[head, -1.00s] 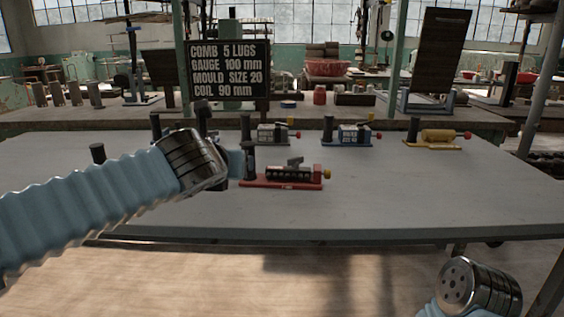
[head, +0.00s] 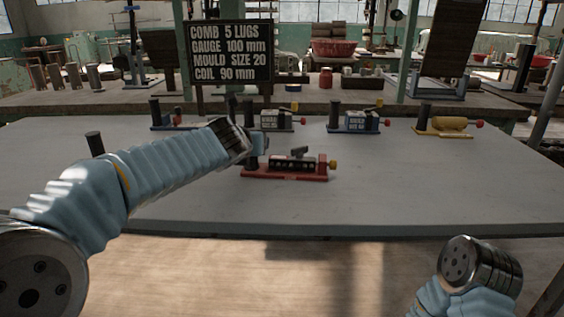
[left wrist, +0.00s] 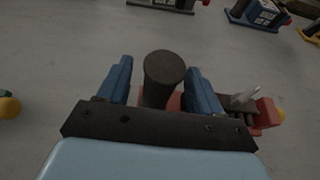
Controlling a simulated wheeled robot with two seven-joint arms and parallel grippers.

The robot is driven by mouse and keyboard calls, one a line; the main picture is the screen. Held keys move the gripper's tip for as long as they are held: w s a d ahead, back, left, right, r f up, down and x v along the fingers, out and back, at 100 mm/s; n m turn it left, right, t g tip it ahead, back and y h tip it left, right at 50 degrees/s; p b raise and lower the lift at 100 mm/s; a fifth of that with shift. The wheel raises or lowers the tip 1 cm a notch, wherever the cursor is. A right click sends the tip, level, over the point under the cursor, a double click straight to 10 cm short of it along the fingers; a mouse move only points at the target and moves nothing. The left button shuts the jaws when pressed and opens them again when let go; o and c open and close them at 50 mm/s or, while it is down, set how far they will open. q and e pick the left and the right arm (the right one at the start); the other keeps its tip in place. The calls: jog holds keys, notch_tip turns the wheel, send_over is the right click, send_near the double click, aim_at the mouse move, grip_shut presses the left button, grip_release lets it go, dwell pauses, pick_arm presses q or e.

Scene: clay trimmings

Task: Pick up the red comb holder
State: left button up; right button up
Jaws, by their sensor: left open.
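The red comb holder (head: 300,176) lies on the grey table, with a dark comb block, a red end block and a yellow knob at its right end. In the left wrist view its red base (left wrist: 262,112) shows right of the fingers. Its upright black post (left wrist: 163,85) stands between my two blue fingers, with a gap on each side. My left gripper (left wrist: 159,66) is open and reaches in at the holder's left end. In the head view the gripper (head: 261,145) partly hides that post. My right gripper is out of view; only part of the right arm shows.
Behind stand a grey-based holder (head: 277,120), a blue-based holder (head: 357,122) and a yellow holder (head: 446,126). Another blue-based holder (head: 170,125) is at the back left. A sign (head: 230,53) reads COMB 5 LUGS, GAUGE 100 mm. The table's front right is clear.

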pick_arm(q)
jog(key=shift+x, duration=1.25)
jog(key=shift+r, duration=0.1)
grip_shut()
